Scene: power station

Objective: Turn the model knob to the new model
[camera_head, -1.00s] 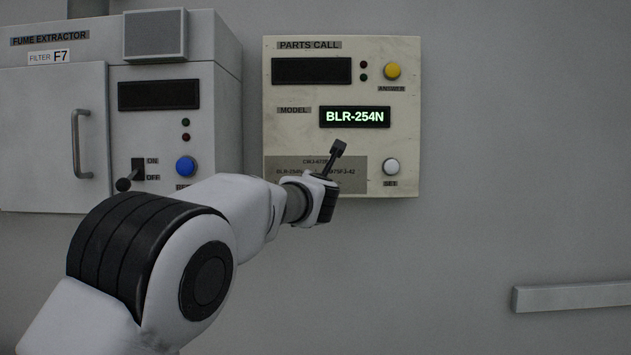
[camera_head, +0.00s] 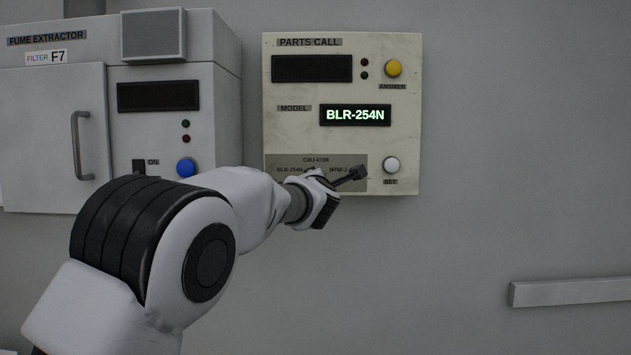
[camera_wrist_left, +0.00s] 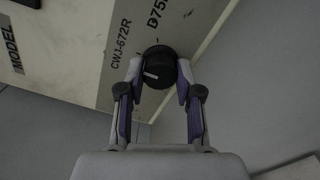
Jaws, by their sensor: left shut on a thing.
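The black round model knob (camera_wrist_left: 158,62) with a white pointer line shows in the left wrist view, beside the printed labels CWJ-672R and one beginning D75. My left gripper (camera_wrist_left: 160,72) is shut on the knob, one finger on each side. In the head view the knob is hidden behind my left wrist, and one dark finger (camera_head: 350,175) points right and slightly up across the label plate (camera_head: 290,160). My right gripper is not in view.
A white SET button (camera_head: 391,165) is close to the right of my left finger. A yellow ANSWER button (camera_head: 393,68) is higher up. The fume extractor (camera_head: 50,130) with a blue button (camera_head: 186,167) stands left, close to my arm.

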